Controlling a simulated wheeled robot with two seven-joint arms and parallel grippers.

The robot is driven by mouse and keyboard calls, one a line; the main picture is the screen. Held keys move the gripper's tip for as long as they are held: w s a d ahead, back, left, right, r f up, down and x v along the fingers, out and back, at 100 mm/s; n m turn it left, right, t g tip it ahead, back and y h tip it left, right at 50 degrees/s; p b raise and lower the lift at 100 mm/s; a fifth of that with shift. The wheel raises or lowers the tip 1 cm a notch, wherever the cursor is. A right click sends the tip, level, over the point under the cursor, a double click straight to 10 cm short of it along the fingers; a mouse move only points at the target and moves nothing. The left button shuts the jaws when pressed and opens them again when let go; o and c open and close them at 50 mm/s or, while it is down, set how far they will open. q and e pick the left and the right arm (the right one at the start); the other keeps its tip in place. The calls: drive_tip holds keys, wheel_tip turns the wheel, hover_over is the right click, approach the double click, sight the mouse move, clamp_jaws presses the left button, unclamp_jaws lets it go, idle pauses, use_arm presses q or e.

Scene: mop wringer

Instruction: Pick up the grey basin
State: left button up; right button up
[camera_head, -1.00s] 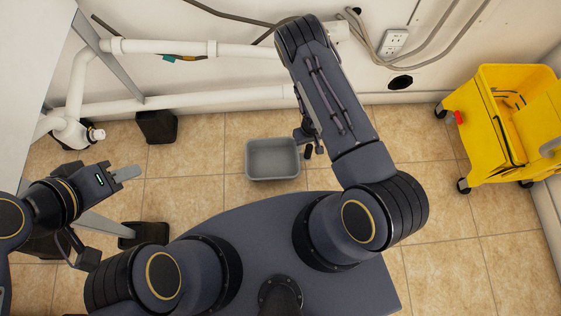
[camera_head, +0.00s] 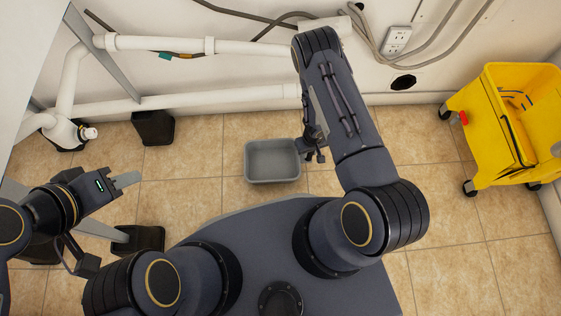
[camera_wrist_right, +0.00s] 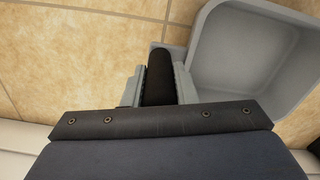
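The grey basin (camera_head: 272,160) is an open, rounded rectangular tub standing upright on the tiled floor, in the middle of the head view. In the right wrist view its near corner and inside (camera_wrist_right: 245,50) fill the upper right. My right gripper (camera_head: 314,153) is close beside the basin's right side. In the right wrist view my right gripper (camera_wrist_right: 159,82) shows two light grey fingers apart, with a dark rounded part between them. The basin is not seen between the fingers, and contact is unclear. My left gripper (camera_head: 127,180) is far left of the basin, its opening unclear.
A yellow mop wringer bucket (camera_head: 500,130) on wheels stands at the right. White pipes (camera_head: 160,45) run along the back wall. A dark block (camera_head: 153,127) stands left of the basin. Tiled floor is free between basin and yellow bucket.

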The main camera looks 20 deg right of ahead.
clamp_jaws()
